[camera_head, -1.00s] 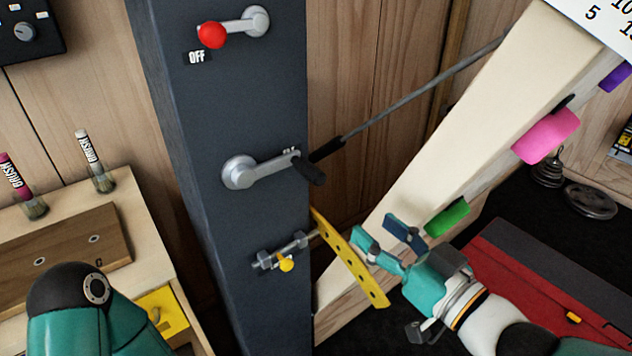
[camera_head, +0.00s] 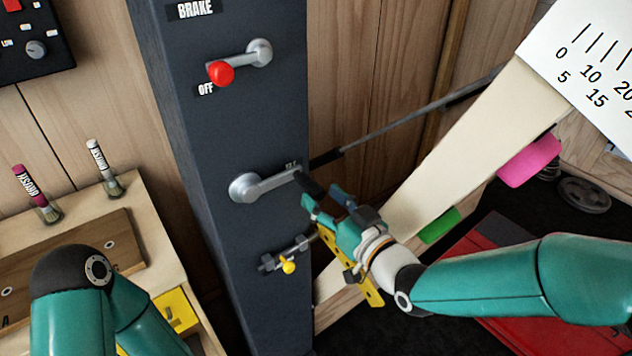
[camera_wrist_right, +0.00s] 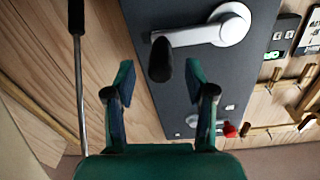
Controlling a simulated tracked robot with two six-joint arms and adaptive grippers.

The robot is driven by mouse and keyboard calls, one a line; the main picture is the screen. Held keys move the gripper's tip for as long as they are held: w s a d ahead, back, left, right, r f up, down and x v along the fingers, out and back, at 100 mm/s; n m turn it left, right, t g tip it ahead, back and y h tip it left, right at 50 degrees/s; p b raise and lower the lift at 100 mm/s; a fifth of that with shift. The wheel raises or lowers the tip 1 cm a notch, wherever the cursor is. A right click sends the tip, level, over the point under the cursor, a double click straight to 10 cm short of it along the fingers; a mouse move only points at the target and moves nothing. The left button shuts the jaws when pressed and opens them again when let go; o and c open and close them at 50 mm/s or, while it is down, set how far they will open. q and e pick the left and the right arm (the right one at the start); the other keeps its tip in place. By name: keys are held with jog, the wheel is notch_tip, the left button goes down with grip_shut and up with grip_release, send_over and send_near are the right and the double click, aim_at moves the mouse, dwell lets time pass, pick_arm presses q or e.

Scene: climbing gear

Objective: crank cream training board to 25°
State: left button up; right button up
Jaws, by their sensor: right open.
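The cream training board (camera_head: 465,150) leans diagonally at the right of the head view, with pink and green holds on it. A white angle scale (camera_head: 590,75) covers its upper end; no pointer reading can be made out. The silver crank (camera_head: 262,186) is on the dark post (camera_head: 215,130), its black grip (camera_head: 309,185) pointing right. My right gripper (camera_head: 325,197) is open at the grip, fingers towards it. In the right wrist view the grip (camera_wrist_right: 160,60) shows just ahead of and between the fingertips; contact cannot be told. My left gripper is out of view.
The red-knobbed brake lever (camera_head: 221,73) sits above the crank, near OFF. A bolt with a yellow knob (camera_head: 288,267) is below it. A yellow perforated bar (camera_head: 372,293) is partly hidden by my right gripper. A wooden bench with brushes (camera_head: 107,175) stands left.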

jog(key=shift+p+x, duration=0.35)
jog(key=shift+x, duration=1.45)
grip_shut()
jog(key=shift+d, duration=0.2)
jog(key=shift+a, duration=0.2)
jog(key=shift+r+b, duration=0.2)
jog(key=shift+b, duration=0.2)
